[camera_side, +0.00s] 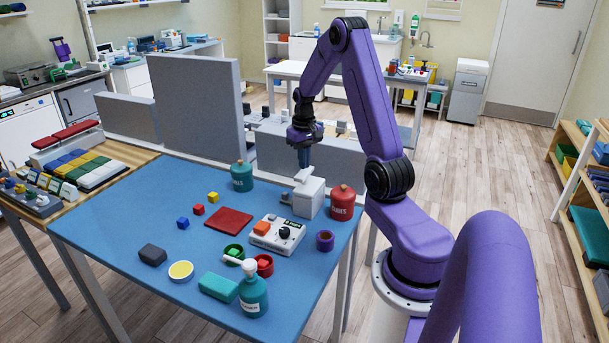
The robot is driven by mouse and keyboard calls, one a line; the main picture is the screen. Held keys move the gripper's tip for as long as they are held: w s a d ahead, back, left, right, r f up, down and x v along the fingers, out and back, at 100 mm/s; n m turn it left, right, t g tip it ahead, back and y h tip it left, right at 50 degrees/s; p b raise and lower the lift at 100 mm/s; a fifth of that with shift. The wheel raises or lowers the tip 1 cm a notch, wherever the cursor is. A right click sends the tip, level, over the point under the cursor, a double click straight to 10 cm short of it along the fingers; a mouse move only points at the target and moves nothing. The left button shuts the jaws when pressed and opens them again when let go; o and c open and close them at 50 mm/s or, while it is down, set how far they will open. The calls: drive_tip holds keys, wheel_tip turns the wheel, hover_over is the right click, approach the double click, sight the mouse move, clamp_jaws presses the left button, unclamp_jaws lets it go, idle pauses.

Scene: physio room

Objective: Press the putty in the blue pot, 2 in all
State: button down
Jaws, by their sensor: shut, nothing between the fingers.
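My gripper (303,163) points down, shut and empty, above the white box-shaped device (309,198) at the back right of the blue table. I cannot tell whether its tips touch the lever on top. No pot is plainly blue. A purple, ring-like pot (325,241) stands right of the grey switch box; its inside is too small to read. A green pot (233,252) and a red pot (264,265) stand side by side nearer the front. A shallow round dish with yellow contents (181,270) lies at the front left. No putty is clearly visible in the purple pot.
The blue table (130,220) also holds a red pad (228,219), a switch box (278,234), small cubes, a teal block (218,286), and a dark block (152,254).

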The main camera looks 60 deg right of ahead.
sight(304, 172)
drive_tip(key=shift+f, duration=1.9)
drive_tip(key=shift+r, duration=1.95)
wheel_tip(304, 172, up, 6)
